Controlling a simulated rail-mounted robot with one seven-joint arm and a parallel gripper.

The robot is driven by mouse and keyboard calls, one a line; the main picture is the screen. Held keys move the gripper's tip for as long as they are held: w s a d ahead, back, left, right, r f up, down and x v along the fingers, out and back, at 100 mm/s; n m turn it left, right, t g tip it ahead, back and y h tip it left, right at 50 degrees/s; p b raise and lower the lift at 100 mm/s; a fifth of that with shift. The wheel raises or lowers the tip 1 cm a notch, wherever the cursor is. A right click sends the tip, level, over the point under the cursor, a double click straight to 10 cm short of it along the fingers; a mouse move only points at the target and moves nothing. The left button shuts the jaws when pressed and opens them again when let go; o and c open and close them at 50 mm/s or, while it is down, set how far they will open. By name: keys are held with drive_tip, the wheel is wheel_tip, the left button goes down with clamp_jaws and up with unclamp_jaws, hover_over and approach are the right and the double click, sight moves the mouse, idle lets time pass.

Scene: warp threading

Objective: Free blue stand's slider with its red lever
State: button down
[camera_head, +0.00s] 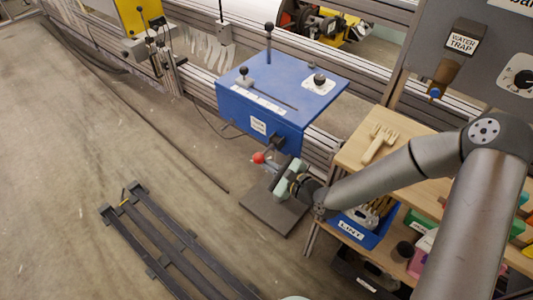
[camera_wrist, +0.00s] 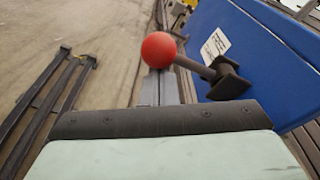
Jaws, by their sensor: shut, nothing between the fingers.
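The blue stand (camera_head: 262,105) is mounted on the rail in the middle of the head view. On its sloped top is a slot with a slider (camera_head: 243,75) carrying a black knob. The red lever's ball (camera_head: 259,158) sticks out below the stand's front. In the wrist view the ball (camera_wrist: 159,49) shows on a dark shaft (camera_wrist: 196,68) from a bracket on the blue panel (camera_wrist: 265,48). My gripper (camera_wrist: 159,84) is shut and empty, its fingertips close by the ball. Whether they touch it I cannot tell.
A wooden bench (camera_head: 362,150) with a wooden comb and a blue LINT bin (camera_head: 362,232) stands right of my gripper. A dark plate (camera_head: 262,212) lies on the floor beneath it. A dark slatted frame (camera_head: 165,235) lies front left. The floor at left is largely clear.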

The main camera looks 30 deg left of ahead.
drive_tip(key=shift+r+m+g+p, duration=0.6)
drive_tip(key=shift+r+m+p, duration=1.3)
drive_tip(key=shift+m+p, duration=0.65)
